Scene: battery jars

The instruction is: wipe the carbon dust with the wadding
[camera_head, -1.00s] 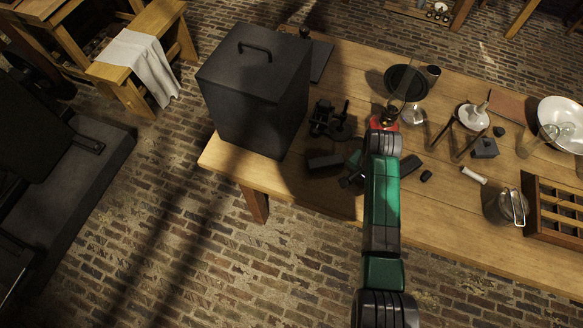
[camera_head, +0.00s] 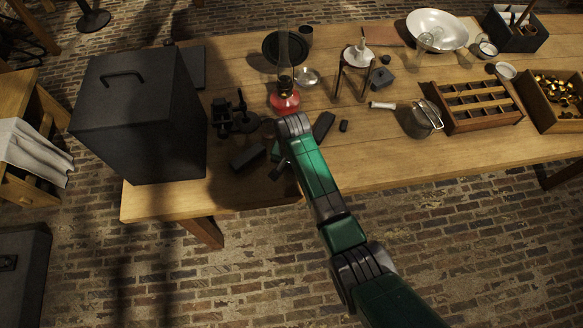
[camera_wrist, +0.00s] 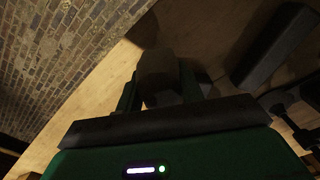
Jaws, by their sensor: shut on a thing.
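My gripper (camera_wrist: 158,92) is shut on a dull grey-brown lump in the wrist view, which looks like the wadding (camera_wrist: 157,68). The lump sits between the two fingers, low over the wooden tabletop near its front edge. Whether it touches the wood I cannot tell. In the head view my gripper (camera_head: 277,163) is mostly hidden behind my arm, and the wadding cannot be made out there. I cannot pick out the carbon dust; the wood around the gripper is dark with shadow.
A dark block (camera_head: 247,157) lies left of my gripper, with a black clamp-like device (camera_head: 235,117) behind it. A red oil lamp (camera_head: 285,98) stands just beyond my arm. A large black box (camera_head: 140,115) fills the table's left end. The front right tabletop is clear.

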